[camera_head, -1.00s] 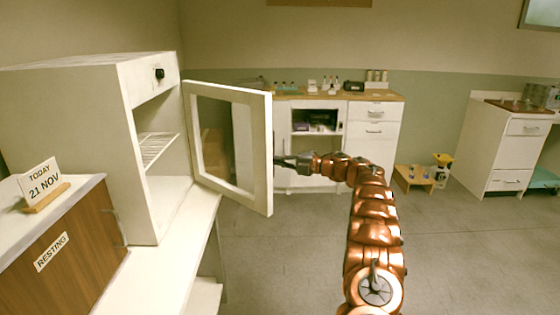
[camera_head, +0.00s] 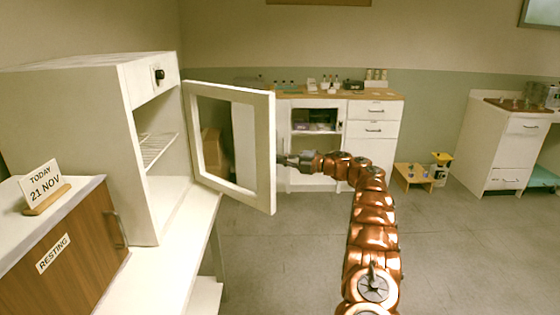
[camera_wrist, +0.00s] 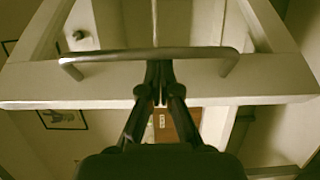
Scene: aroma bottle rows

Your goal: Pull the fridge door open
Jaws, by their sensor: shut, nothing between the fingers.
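The fridge (camera_head: 75,115) is a white box on the left counter. Its door (camera_head: 265,150), a white frame around a glass pane, stands wide open, swung out to the right, and the wire shelf (camera_head: 158,148) inside shows. My gripper (camera_head: 281,160) is at the door's outer right edge. In the wrist view, a metal bar handle (camera_wrist: 110,57) runs across the door frame (camera_wrist: 60,85). My gripper (camera_wrist: 158,85) is shut with its fingertips at the middle of the handle bar; nothing is between them. The head view hides the handle.
A counter with a "RESTING" cabinet (camera_head: 70,250) and a date sign (camera_head: 42,188) stands at the front left. White cabinets (camera_head: 373,140) stand behind, and a low wooden stand (camera_head: 413,178) is on the floor. The floor at the right is clear.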

